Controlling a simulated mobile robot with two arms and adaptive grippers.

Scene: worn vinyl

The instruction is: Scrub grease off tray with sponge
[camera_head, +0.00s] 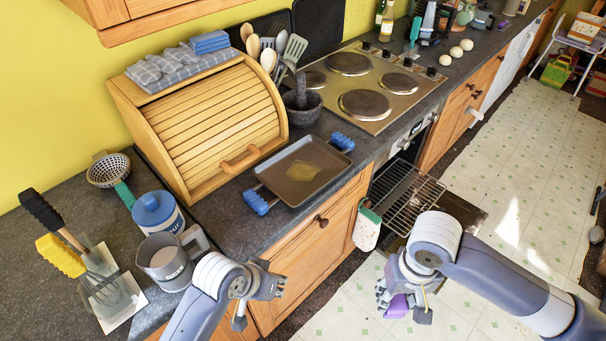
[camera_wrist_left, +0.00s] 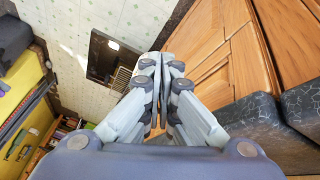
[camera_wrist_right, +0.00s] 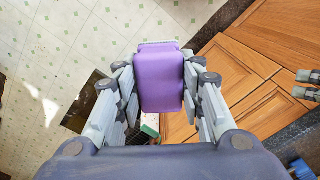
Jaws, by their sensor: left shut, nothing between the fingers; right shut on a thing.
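The dark rectangular tray (camera_head: 283,187) with blue grips at two ends lies on the counter, in front of the wooden bread box. A brownish-yellow grease patch (camera_head: 304,171) shows on its floor. My right gripper (camera_head: 402,309) is shut on the purple sponge (camera_head: 396,306), over the floor to the right of the tray and in front of the counter. The sponge (camera_wrist_right: 160,82) sits between both fingers in the right wrist view. My left gripper (camera_head: 260,304) is shut and empty by the counter's front, below the tray in the picture; its fingers (camera_wrist_left: 155,68) meet in the left wrist view.
The bread box (camera_head: 222,125) stands behind the tray; a mortar (camera_head: 302,105) and stove (camera_head: 372,80) are beyond. A metal jug (camera_head: 165,262) and blue-lidded canister (camera_head: 157,212) stand left. An open oven door with rack (camera_head: 404,192) juts out near my right arm.

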